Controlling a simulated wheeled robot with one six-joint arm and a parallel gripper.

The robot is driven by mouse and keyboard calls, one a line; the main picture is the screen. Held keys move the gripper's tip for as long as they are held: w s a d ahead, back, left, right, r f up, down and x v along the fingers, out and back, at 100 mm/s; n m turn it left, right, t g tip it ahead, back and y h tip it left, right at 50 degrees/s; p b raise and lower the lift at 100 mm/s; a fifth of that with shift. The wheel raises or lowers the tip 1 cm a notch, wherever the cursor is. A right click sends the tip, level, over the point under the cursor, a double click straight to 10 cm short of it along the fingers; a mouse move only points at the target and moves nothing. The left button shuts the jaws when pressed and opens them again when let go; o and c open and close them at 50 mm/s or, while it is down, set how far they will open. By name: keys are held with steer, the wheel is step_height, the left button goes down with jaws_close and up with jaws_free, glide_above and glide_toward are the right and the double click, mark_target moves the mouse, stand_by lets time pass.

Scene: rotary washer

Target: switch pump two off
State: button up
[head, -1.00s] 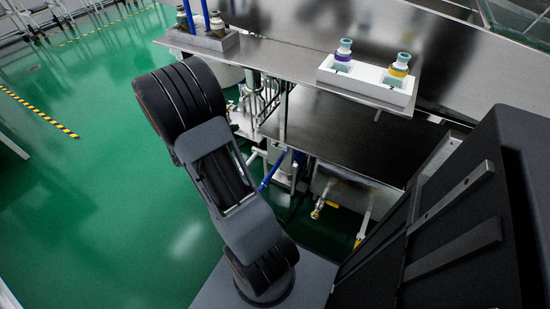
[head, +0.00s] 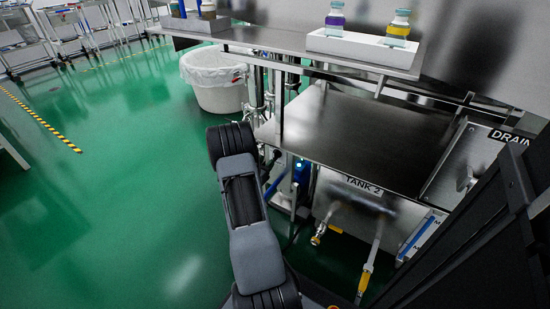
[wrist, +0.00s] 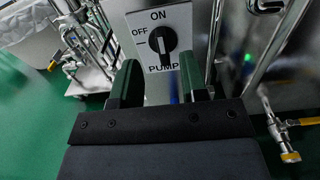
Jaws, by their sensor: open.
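A rotary switch (wrist: 162,41) with a black knob on a white plate shows in the wrist view. The plate reads ON at the top, OFF at the left and PUMP below; any number after PUMP is hidden by my right finger. The knob's handle looks roughly upright, along the ON direction. My gripper (wrist: 159,66) is open, its two dark fingers below and either side of the knob, with nothing between them. I cannot tell the remaining distance to the knob. In the head view the switch and fingers are hidden or cannot be made out.
The steel washer bench (head: 350,140) overhangs pipes and a TANK 2 panel (head: 362,186). Yellow-handled valves (head: 318,236) project below it. A white tray (head: 362,46) with two bottles is on the upper shelf. A white bin (head: 215,90) stands behind. Green floor is clear at left.

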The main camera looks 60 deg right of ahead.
mark_target(274, 154)
steer(key=d+b, duration=0.1)
steer(key=d, duration=0.5)
steer(key=shift+d+b, duration=0.25)
steer(key=shift+b, duration=0.1)
steer(key=shift+c, duration=0.4)
jaws_close()
